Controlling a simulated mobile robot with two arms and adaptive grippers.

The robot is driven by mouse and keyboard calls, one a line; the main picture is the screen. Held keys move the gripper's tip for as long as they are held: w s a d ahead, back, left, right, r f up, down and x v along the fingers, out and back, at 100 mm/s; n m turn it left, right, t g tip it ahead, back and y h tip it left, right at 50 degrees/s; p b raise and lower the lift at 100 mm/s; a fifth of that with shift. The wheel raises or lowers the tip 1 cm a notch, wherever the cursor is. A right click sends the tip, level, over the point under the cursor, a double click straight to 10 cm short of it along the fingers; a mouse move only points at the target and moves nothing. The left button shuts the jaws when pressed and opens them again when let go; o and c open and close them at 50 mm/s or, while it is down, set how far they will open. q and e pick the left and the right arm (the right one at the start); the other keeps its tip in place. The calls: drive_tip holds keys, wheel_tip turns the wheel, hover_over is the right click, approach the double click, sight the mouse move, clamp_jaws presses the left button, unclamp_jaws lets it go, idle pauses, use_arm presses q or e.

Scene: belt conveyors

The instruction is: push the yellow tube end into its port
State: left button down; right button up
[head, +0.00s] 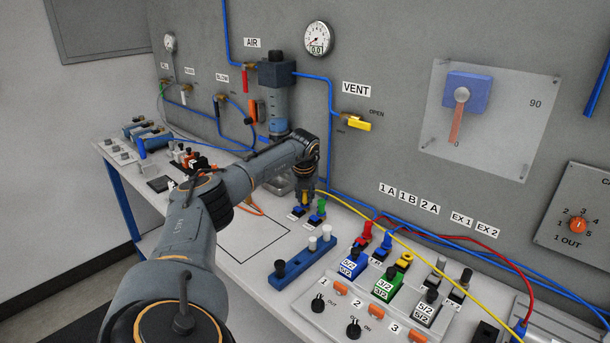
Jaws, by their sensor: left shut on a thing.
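A thin yellow tube (425,243) runs from my left gripper along the wall side of the bench to the lower right. My left gripper (307,197) is shut at the tube's left end, above the bench near small blue, yellow and green fittings. The tube end itself is hidden by the gripper and too small to make out. A yellow fitting (404,259) stands on the valve block behind the green-fronted valve (384,288), apart from the gripper to its right. I cannot tell which port belongs to the yellow tube. My right gripper is out of view.
Red and blue tubes run into red fittings (365,236) and a blue fitting (385,247) beside the yellow one. A blue rack (300,262) with black and white plugs stands between gripper and valves. The outlined bench area (245,235) is clear.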

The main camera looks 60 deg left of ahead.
use_arm(q)
drive_tip(key=shift+s+d+f, duration=0.15)
drive_tip(key=shift+d+f, duration=0.15)
drive_tip(key=shift+f, duration=0.4)
idle(1.1)
drive_tip(key=c, duration=1.2)
unclamp_jaws()
drive_tip(key=shift+f, duration=0.1)
drive_tip(key=shift+a, duration=0.1)
drive_tip(key=o, duration=0.6)
drive_tip(key=shift+a, duration=0.15)
drive_tip(key=shift+r, duration=0.35)
